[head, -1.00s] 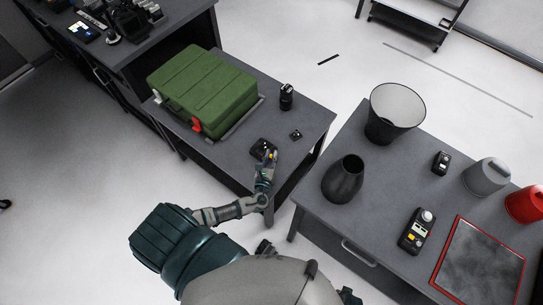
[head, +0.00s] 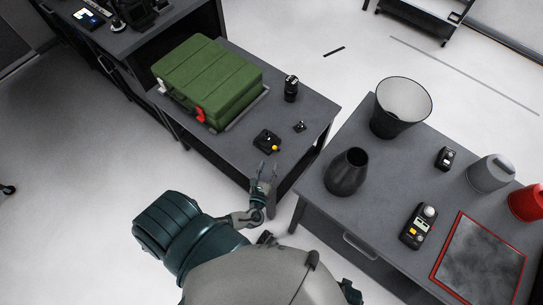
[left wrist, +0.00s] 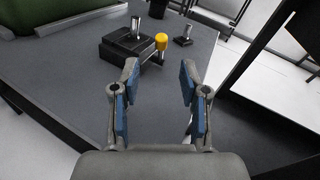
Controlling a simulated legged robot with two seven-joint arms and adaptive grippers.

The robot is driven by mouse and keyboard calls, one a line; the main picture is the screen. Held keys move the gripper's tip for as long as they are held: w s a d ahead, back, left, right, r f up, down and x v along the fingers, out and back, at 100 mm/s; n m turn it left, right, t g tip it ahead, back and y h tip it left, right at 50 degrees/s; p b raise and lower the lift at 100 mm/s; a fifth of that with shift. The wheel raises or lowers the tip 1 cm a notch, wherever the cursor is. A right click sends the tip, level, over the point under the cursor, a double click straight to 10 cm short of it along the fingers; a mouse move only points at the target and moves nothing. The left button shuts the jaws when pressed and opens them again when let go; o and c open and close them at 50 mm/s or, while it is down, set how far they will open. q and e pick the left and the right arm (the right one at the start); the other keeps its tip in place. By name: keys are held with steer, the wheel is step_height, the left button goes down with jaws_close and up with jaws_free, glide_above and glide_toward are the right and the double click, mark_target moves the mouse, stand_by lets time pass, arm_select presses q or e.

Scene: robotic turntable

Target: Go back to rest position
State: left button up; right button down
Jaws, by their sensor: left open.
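My left gripper (head: 266,172) is open and empty at the front edge of the left table. In the left wrist view its two blue-padded fingers (left wrist: 155,95) stand apart with nothing between them. Ahead of it on the table is a small black device (head: 266,139) with a yellow knob; the device also shows in the left wrist view (left wrist: 128,50), its yellow knob (left wrist: 161,42) beyond the fingers. The gripper is apart from the device. My right gripper does not show in either view.
A green case (head: 207,80) lies on the left table (head: 225,150), with a black cylinder (head: 291,88) and a small black piece (head: 299,127) nearby. The right table (head: 385,190) holds a dark vase (head: 347,172), a bin (head: 401,107), a handheld device (head: 417,226) and a red-framed panel (head: 478,263).

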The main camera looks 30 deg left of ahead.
arm_select(q)
steer(key=shift+v, duration=1.1)
